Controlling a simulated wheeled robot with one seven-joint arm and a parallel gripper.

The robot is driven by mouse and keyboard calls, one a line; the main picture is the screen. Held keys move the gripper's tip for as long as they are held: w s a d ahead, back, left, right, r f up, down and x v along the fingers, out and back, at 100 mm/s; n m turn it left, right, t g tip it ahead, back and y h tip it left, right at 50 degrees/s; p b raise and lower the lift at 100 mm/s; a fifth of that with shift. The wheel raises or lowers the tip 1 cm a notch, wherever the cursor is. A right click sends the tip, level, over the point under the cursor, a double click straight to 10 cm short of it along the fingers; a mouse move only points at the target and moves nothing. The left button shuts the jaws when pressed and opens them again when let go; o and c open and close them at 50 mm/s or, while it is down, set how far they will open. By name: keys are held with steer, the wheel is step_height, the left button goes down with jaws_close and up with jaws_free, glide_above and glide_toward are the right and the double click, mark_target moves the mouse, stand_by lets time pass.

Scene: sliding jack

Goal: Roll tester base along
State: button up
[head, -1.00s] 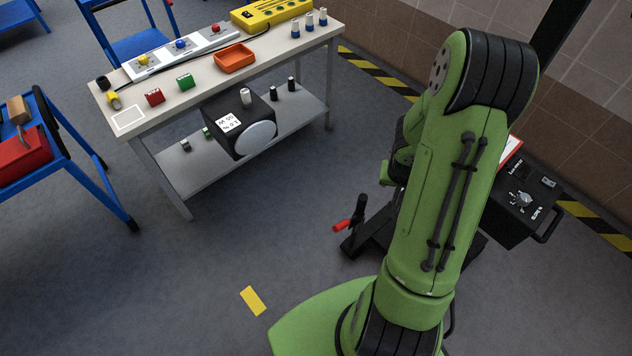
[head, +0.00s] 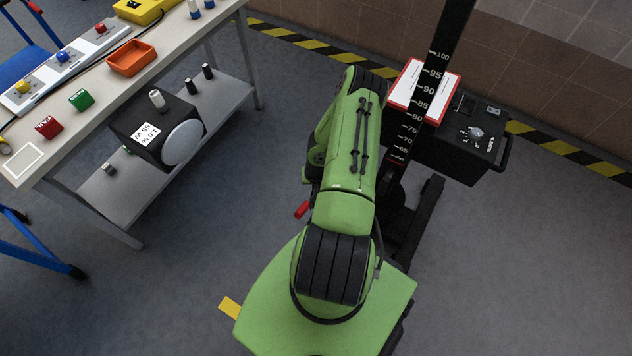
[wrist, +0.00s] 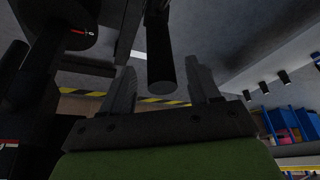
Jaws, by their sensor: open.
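The tester stand in the head view has a black column (head: 432,85) with a white number scale and dark base legs (head: 425,215) on the floor. A red-tipped lever (head: 301,209) shows at the left of my arm, near the base. My arm covers much of the stand's lower part and hides my gripper in the head view. In the wrist view my gripper (wrist: 162,88) is open, its two grey fingers spread. A dark round bar (wrist: 162,72) ends between or just beyond the fingers; contact cannot be told. A dark post (wrist: 35,90) stands close at the left.
A black control box (head: 465,140) and a red-edged white sheet (head: 422,88) are by the column. A workbench (head: 75,130) with a lower shelf stands at the left. Yellow-black floor tape (head: 320,48) runs along the tiled wall. Floor between bench and stand is clear.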

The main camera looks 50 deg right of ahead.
steer(key=b+x, duration=0.1)
steer(key=x, duration=0.3)
steer(key=shift+f, duration=0.2)
steer(key=shift+r, duration=0.1)
jaws_close()
